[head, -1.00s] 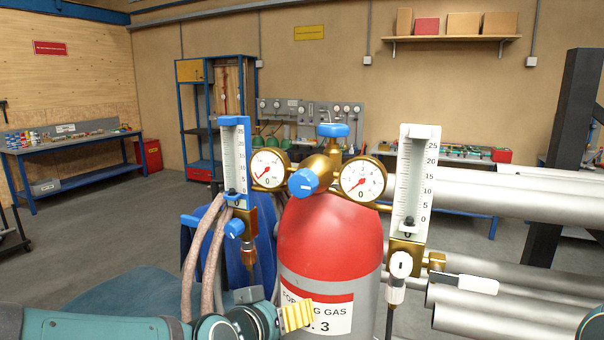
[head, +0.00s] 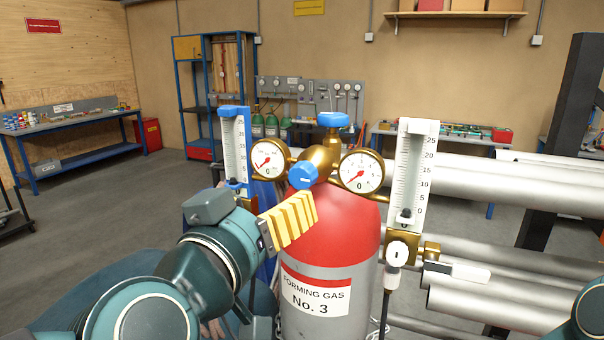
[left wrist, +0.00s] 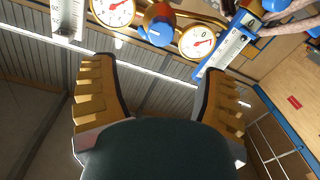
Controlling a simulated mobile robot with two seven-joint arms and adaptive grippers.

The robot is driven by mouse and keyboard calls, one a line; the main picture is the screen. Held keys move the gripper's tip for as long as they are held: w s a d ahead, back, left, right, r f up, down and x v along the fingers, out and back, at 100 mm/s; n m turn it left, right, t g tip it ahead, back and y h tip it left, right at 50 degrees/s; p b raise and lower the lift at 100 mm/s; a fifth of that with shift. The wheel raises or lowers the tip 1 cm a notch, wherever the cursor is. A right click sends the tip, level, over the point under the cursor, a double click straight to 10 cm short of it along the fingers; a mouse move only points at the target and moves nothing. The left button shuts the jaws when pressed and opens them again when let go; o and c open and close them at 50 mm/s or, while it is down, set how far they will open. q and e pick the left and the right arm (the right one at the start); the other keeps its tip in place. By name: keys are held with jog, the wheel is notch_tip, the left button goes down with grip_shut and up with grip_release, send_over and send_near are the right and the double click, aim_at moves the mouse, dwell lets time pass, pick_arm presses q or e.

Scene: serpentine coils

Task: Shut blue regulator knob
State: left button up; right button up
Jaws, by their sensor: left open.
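The blue regulator knob (head: 302,175) sits on the front of the brass regulator (head: 322,158), between two round white gauges, above the red-topped cylinder (head: 330,232). In the left wrist view the blue knob (left wrist: 158,28) is ahead of the fingers, at the top between the gauges. My left gripper (head: 312,207) has yellow ribbed fingers, just below the knob and in front of the cylinder's red shoulder. In the left wrist view its fingers (left wrist: 158,68) are spread wide with nothing between them. Whether anything touches the knob I cannot tell. My right gripper is out of view.
A blue valve handwheel (head: 333,119) tops the regulator. A blue-framed flowmeter (head: 234,150) stands left, its lower part hidden by my left arm. A white flowmeter (head: 412,175) stands right, near long grey pipes (head: 480,195). Workbenches stand farther back.

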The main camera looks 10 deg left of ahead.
aim_at(299, 177)
pick_arm(q)
jog(key=w, duration=0.4)
jog(key=w+d, duration=0.1)
jog(key=w, duration=0.6)
jog(key=shift+w+d, duration=0.3)
jog(key=shift+d, duration=0.1)
jog(key=c, duration=1.2)
